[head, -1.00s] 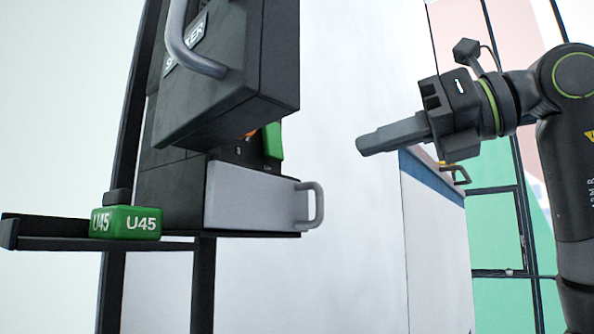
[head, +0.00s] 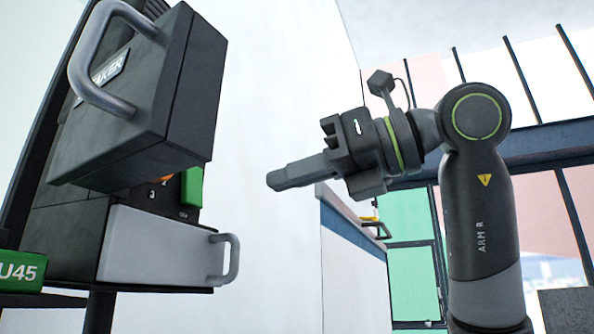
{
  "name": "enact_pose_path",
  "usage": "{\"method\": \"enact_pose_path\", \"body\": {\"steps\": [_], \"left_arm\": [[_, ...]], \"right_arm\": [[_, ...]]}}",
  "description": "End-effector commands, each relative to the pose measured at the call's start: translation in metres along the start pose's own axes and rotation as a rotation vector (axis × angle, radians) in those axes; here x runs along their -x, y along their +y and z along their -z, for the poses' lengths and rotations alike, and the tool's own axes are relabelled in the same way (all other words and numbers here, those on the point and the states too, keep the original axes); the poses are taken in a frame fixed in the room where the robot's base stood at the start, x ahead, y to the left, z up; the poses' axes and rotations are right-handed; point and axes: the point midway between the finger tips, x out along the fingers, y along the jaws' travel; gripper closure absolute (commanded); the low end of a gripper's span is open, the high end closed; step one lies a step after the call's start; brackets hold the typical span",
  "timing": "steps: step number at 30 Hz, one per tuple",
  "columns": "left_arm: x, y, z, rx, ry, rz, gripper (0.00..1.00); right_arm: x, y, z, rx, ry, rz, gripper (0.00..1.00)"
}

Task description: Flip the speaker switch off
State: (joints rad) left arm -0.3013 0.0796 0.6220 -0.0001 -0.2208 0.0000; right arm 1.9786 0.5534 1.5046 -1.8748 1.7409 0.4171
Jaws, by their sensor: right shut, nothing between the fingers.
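A dark box (head: 190,90) with a grey handle (head: 88,62) stands at the left, tilted in the picture. Its label (head: 110,68) is partly hidden by the handle and shows the letters "AKER". Under its lower edge, a green part (head: 191,186) and a small orange part (head: 165,179) show on a dark panel (head: 160,198). The box hides most of that panel, and I cannot tell which part is the switch. My right gripper (head: 275,181) is shut and empty, to the right of the green part and apart from it. My left gripper is out of view.
A light grey drawer-like front (head: 150,245) with a handle (head: 232,258) juts out below the panel. A green U45 tag (head: 20,271) sits at the left edge. A white wall (head: 270,120) stands behind. A window frame (head: 440,240) is at the right.

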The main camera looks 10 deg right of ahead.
Motion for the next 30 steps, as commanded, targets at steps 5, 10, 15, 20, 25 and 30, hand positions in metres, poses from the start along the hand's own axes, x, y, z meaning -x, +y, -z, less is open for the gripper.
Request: {"method": "enact_pose_path", "body": {"steps": [5, 10, 15, 20, 25, 30], "left_arm": [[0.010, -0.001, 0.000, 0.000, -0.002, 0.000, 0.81], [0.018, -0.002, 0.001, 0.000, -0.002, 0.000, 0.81], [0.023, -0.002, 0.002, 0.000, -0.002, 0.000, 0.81], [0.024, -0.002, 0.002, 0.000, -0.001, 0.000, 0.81], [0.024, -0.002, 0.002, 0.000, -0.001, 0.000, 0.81], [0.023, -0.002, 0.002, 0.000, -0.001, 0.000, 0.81]], "right_arm": [[-0.042, 0.001, -0.001, 0.000, 0.003, -0.005, 1.00], [-0.074, 0.001, -0.002, 0.000, 0.002, -0.004, 1.00], [-0.095, 0.001, -0.001, 0.000, 0.001, -0.002, 1.00], [-0.102, 0.000, -0.001, 0.001, -0.001, -0.001, 1.00], [-0.103, 0.000, 0.000, 0.000, -0.001, 0.000, 1.00], [-0.103, 0.000, 0.001, 0.000, -0.003, -0.001, 1.00]]}}
